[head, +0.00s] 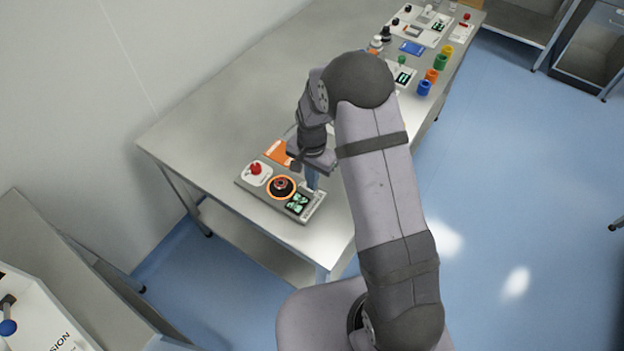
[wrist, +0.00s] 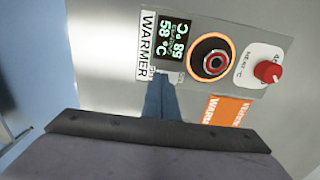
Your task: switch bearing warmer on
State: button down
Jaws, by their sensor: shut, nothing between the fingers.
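The bearing warmer is a grey box (head: 249,186) on the near end of the steel table; it also shows in the wrist view (wrist: 240,32). It carries a red knob (wrist: 268,72), a dark round seat with a glowing orange ring (wrist: 212,57) and a lit display (wrist: 174,40). A white strip reading WARMER (wrist: 147,45) runs along its end. My gripper (head: 312,186) is shut and empty, pointing down at the display end. In the wrist view its fingertips (wrist: 160,78) are at the box edge below the display; contact cannot be told. They may hide a switch there.
An orange warning label (head: 277,152) lies beside the box. Farther along the table are coloured cups (head: 431,75), a blue block (head: 411,47) and another control panel (head: 420,22). The table's left part is clear.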

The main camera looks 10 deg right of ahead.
jog(key=shift+f, duration=0.15)
jog(key=shift+s+f+b, duration=0.15)
jog(key=shift+f+b, duration=0.2)
jog(key=shift+b, duration=0.05)
jog(key=shift+s+d, duration=0.1)
jog(key=shift+s, duration=0.15)
jog(key=shift+w+a+r, duration=0.2)
jog(key=shift+w+a, duration=0.45)
